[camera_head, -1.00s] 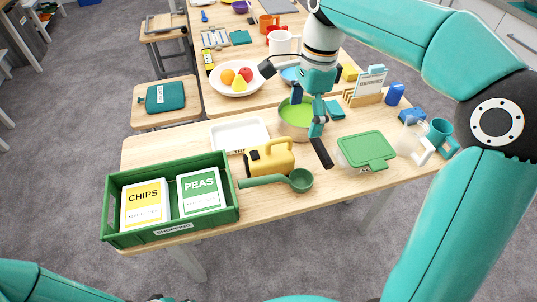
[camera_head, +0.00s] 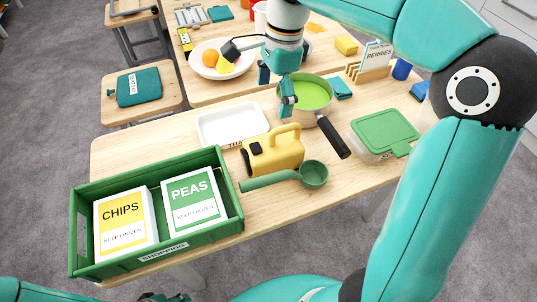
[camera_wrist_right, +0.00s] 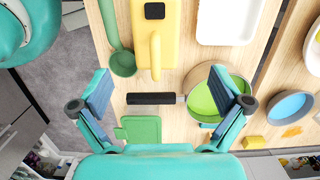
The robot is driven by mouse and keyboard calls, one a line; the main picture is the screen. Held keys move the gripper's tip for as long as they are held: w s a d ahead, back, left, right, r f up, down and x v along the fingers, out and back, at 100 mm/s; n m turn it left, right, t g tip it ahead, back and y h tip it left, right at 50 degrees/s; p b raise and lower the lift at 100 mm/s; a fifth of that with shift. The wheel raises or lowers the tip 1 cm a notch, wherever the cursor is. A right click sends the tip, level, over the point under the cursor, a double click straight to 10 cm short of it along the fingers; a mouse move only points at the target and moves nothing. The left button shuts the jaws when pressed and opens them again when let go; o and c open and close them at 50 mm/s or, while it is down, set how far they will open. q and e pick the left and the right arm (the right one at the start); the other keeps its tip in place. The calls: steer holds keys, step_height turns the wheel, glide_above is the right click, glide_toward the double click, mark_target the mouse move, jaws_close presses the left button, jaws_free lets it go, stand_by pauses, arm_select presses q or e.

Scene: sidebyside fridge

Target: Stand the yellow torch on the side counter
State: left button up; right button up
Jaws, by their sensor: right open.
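The yellow torch (camera_head: 278,153) lies on the wooden table with its handle on top and its dark-marked end to the left. It also shows at the top of the right wrist view (camera_wrist_right: 156,45). My right gripper (camera_head: 276,88) is open and empty, above the table behind the torch and by the left side of the green-filled pot. In the right wrist view its fingers (camera_wrist_right: 160,85) are spread wide, with the torch beyond the gap between them. Only part of my left arm shows at the bottom left; its gripper is out of view. I cannot tell which surface is the side counter.
A green ladle (camera_head: 312,175) lies right in front of the torch. The green crate (camera_head: 170,250) with two boxes is at left, a white tray (camera_head: 215,143) behind. The pot's black handle (camera_head: 333,137) points forward. A green-lidded box (camera_head: 384,130) is at right.

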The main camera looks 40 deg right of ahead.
steer(key=b, duration=0.1)
glide_above(273, 143)
step_height(273, 143, down, 10)
steer(key=shift+s+r, duration=0.1)
steer(key=shift+s, duration=0.05)
steer(key=shift+f, duration=2.75)
steer(key=c, duration=1.3)
steer(key=shift+r, duration=0.1)
steer(key=shift+c, duration=0.6)
